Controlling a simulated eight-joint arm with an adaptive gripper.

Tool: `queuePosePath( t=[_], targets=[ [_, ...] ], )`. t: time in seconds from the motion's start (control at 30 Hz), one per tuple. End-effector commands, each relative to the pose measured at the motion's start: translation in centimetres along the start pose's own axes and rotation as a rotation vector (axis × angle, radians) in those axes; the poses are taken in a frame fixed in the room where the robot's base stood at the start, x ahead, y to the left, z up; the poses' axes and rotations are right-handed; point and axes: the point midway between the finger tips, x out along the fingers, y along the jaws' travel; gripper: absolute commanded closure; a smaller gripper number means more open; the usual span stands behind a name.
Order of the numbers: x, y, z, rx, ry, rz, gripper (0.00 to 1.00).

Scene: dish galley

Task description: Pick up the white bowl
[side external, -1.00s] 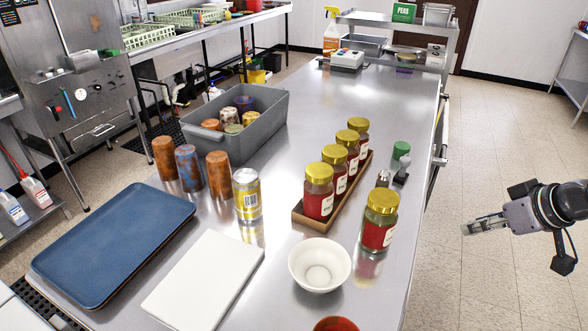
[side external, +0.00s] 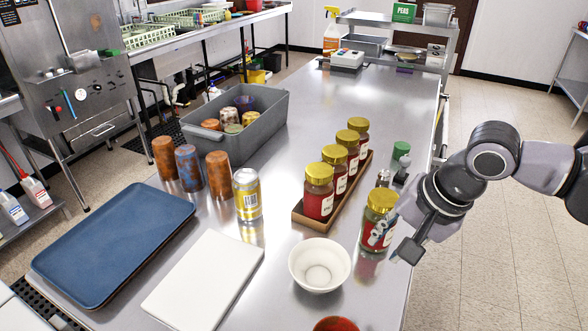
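The white bowl (side external: 320,266) stands upright and empty near the front right of the steel table, right of the white cutting board. My gripper (side external: 378,238) is at the right edge of the table, up and to the right of the bowl and apart from it. Its fingers overlap the single gold-lidded jar (side external: 380,203) in this view; I cannot tell whether they touch it. The finger opening is too small to judge.
Several gold-lidded jars stand in a brown tray (side external: 301,220) behind the bowl. A red round object (side external: 336,324) is at the front edge. The table's far middle is clear.

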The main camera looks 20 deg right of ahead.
Motion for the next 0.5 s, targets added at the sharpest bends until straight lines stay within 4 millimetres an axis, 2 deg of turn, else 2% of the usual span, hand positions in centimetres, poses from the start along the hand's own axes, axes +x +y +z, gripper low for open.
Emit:
queuePosePath(
  t=[0.03,0.2,0.37,0.5],
  targets=[
    [0.1,-0.5,1.4,0.045,-0.006,0.012,0.7],
    [0.3,-1.3,4.1,0.188,-0.008,0.04,0.7],
    [0.6,-1.5,5.0,0.241,-0.006,0.05,0.7],
    [1.9,-1.5,5.0,0.246,-0.005,0.051,0.7]
  ],
)
